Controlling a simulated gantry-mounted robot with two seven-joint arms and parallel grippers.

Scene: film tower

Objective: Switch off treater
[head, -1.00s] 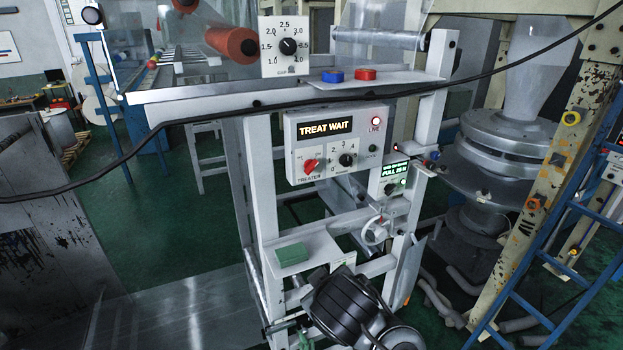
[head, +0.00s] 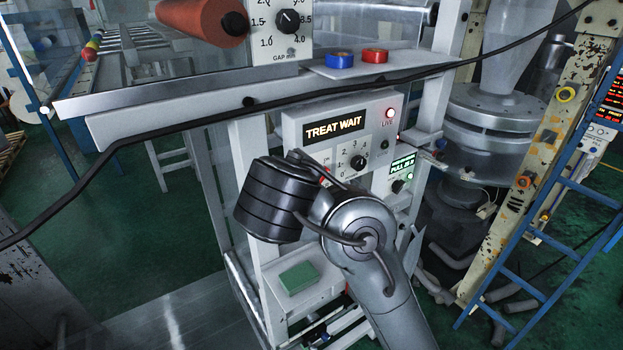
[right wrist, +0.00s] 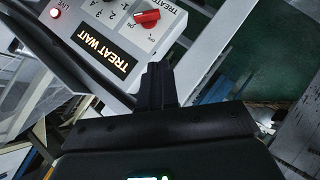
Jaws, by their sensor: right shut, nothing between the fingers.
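The white treater panel (head: 294,125) faces me with a lit TREAT WAIT display (head: 334,130) and a glowing LIVE lamp (head: 390,113). Its red treater knob (right wrist: 146,18) shows clearly in the right wrist view, but my right gripper mostly hides it in the head view. My right gripper (head: 322,170) is in front of the panel's lower left. In the right wrist view its fingers (right wrist: 157,84) are shut and empty, pointing toward the panel, with the knob beyond and a little left of the tips. I see no clear contact. My left gripper is not in view.
A black numbered dial (head: 357,161) is right of the knob. A small green-lit box (head: 403,166) hangs right of the panel. A black cable (head: 210,118) crosses in front of the frame. Blue (head: 339,59) and red (head: 375,56) buttons sit on the ledge above.

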